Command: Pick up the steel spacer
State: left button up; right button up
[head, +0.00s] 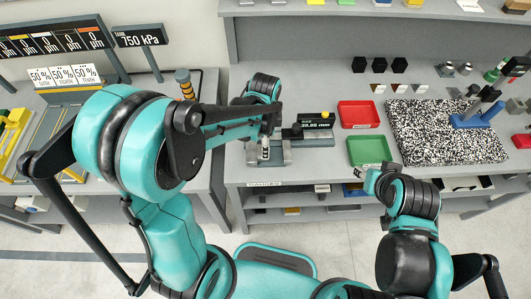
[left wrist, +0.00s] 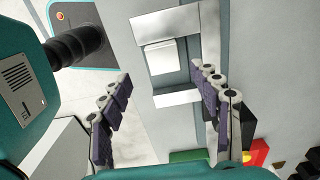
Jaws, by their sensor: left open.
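A pale steel block, which looks like the steel spacer (left wrist: 163,56), sits in a grey metal fixture in the left wrist view. My left gripper (left wrist: 161,76) is open, with one dark-padded finger on each side of the block in the picture, empty. Whether the fingers touch it I cannot tell. My right gripper (head: 376,183) is over the bench's front edge; its fingers are not clear.
A red tray (head: 359,114) and a green tray (head: 370,151) lie right of the fixture. A speckled plate (head: 440,135) with a blue-based stand (head: 478,115) is farther right. Black hexagonal pieces (head: 379,65) stand behind. A second bench (head: 60,190) is at left.

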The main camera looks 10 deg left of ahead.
pick_arm(q)
jog(key=f, duration=0.2)
jog(key=f+b, duration=0.1)
jog(key=f, duration=0.2)
jog(key=shift+w+a+f, duration=0.2)
jog(key=shift+a+f, duration=0.2)
grip_shut()
